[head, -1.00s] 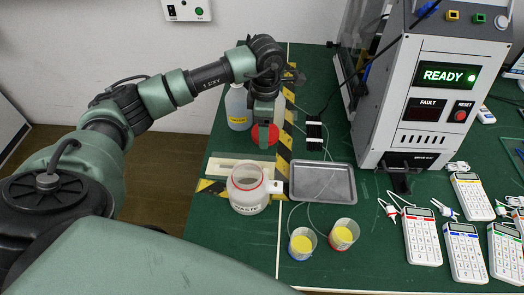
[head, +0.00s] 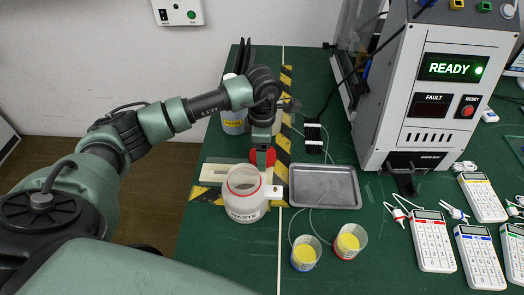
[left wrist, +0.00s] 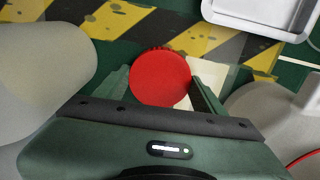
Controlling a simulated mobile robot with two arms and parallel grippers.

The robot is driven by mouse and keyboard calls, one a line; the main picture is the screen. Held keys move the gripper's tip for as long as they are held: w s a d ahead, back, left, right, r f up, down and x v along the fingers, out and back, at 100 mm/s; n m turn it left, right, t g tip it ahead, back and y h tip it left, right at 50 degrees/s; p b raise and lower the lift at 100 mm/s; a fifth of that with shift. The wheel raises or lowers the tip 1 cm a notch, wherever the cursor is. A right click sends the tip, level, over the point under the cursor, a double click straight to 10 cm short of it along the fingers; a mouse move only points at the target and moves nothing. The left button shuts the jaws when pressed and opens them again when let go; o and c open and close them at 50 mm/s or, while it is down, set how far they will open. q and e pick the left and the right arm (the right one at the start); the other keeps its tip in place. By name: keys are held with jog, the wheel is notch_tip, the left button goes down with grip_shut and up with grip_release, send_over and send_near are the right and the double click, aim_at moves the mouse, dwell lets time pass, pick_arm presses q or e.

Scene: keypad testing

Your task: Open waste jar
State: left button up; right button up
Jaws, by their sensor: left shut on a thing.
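The waste jar (head: 246,212) is white, labelled WASTE, with a red rim and an open top. It stands upright on the green bench in the head view. Its red lid (head: 270,157) is off, just behind the jar. My left gripper (head: 262,160) is shut on the lid, with a finger on either side of it, as the left wrist view (left wrist: 160,80) shows. Part of the jar (left wrist: 255,105) shows at the right there. I cannot tell whether the lid touches the bench. My right gripper is not in view.
A pale strip (head: 213,172) lies behind the jar, beside hazard tape. A bottle (head: 233,122) stands behind my gripper. A metal tray (head: 325,187) is right of the jar, with two yellow-filled cups (head: 304,254) in front. The READY machine (head: 435,110) and several keypads are at the right.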

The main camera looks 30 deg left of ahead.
pick_arm(q)
jog(key=o, duration=1.5)
jog(key=shift+f, duration=0.15)
jog(key=shift+o, duration=0.2)
notch_tip(320, 180, up, 12)
jog(key=p, duration=0.7)
jog(key=shift+r+p, duration=0.25)
jog(key=shift+p, duration=0.05)
